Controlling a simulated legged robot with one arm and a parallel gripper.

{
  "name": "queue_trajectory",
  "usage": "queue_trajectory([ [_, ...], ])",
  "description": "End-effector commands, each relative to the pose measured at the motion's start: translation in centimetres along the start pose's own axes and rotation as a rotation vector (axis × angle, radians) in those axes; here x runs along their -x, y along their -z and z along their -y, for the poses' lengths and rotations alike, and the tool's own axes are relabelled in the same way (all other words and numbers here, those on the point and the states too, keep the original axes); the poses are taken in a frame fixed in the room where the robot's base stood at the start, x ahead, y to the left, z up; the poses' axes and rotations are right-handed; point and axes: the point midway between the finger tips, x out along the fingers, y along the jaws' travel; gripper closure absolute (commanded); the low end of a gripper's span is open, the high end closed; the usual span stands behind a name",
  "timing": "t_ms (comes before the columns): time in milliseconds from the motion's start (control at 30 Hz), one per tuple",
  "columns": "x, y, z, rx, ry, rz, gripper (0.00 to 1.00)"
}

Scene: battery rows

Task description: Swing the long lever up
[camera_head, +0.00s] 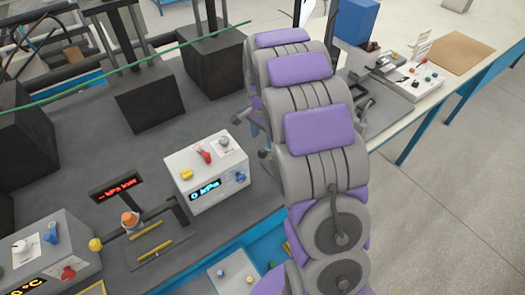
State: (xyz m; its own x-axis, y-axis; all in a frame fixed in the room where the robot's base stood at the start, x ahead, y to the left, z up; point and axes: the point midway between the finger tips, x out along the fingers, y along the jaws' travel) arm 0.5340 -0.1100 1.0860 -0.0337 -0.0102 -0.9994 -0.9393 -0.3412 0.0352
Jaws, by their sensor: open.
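A black rod lever with a yellow ball end (95,245) lies low beside an orange knob (130,219) on a small panel at the lower left. It looks like the long lever, but I cannot be sure. Two yellow bars (150,238) lie on the same dark plate. A small red-lit display (117,187) stands just behind it. My grey and purple arm runs up the middle of the picture, right of these things. I cannot make out my gripper; the arm's far end is hidden or out of the picture.
A white box (208,172) reading 0 kPa, with knobs on top, stands between the lever and my arm. A grey box (48,258) with knobs is at the lower left. Black blocks (145,98) stand behind. Another bench (470,82) with controls is at the right.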

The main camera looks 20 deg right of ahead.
Motion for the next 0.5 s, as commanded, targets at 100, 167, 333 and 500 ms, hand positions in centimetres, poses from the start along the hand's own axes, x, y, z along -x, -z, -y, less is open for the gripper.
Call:
queue_trajectory([
  [100, -2.5, -0.2, 0.1, 0.001, -0.001, -0.001, 0.37],
  [167, -3.5, -0.2, 0.0, 0.002, -0.003, 0.000, 0.37],
  [333, -5.9, -0.4, 0.1, 0.002, -0.003, -0.001, 0.37],
  [500, -7.1, -0.2, 0.0, 0.001, -0.002, 0.000, 0.37],
])
